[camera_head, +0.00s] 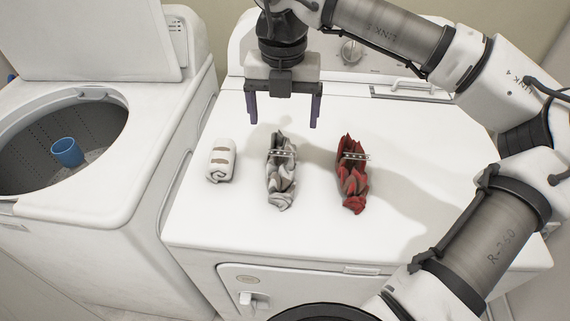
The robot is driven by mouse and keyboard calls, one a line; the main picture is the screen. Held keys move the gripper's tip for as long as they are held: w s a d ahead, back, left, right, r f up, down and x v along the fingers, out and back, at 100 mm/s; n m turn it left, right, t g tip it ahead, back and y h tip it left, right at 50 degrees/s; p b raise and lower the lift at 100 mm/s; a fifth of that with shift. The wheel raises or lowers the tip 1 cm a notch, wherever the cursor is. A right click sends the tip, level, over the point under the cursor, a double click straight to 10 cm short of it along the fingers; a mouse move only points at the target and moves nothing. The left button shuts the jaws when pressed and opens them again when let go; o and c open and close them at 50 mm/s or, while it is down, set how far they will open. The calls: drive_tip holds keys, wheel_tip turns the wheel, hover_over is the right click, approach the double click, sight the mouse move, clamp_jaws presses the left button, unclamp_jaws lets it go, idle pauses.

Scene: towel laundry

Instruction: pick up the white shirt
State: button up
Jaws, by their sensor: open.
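A crumpled white and grey cloth bundle (281,180), which looks like the white shirt, lies on top of the white dryer (420,180). A small barred piece, perhaps a clip, sits across its upper part. My gripper (283,123) points down with its two purple fingers spread wide apart and nothing between them. It appears above and behind the bundle, apart from it. The bundle is fully in view.
A rolled white towel with brown stripes (221,160) lies left of the bundle. A crumpled red cloth (353,177) lies to its right. An open top-loading washer (128,205) with a blue cup (67,152) inside stands at left. The dryer's right side is clear.

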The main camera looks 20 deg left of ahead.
sight(283, 148)
drive_tip(key=f+p, duration=0.1)
drive_tip(key=f, duration=0.6)
drive_tip(key=shift+s+f, duration=0.15)
drive_tip(key=shift+s, duration=0.05)
drive_tip(key=shift+s+d+f+p, duration=0.1)
drive_tip(key=shift+s+f+p, duration=0.15)
drive_tip(key=shift+f+p, duration=0.75)
drive_tip(key=shift+s+f+p, duration=0.2)
drive_tip(key=shift+f+p, duration=0.05)
drive_tip(key=shift+f, duration=1.35)
drive_tip(key=c, duration=1.2)
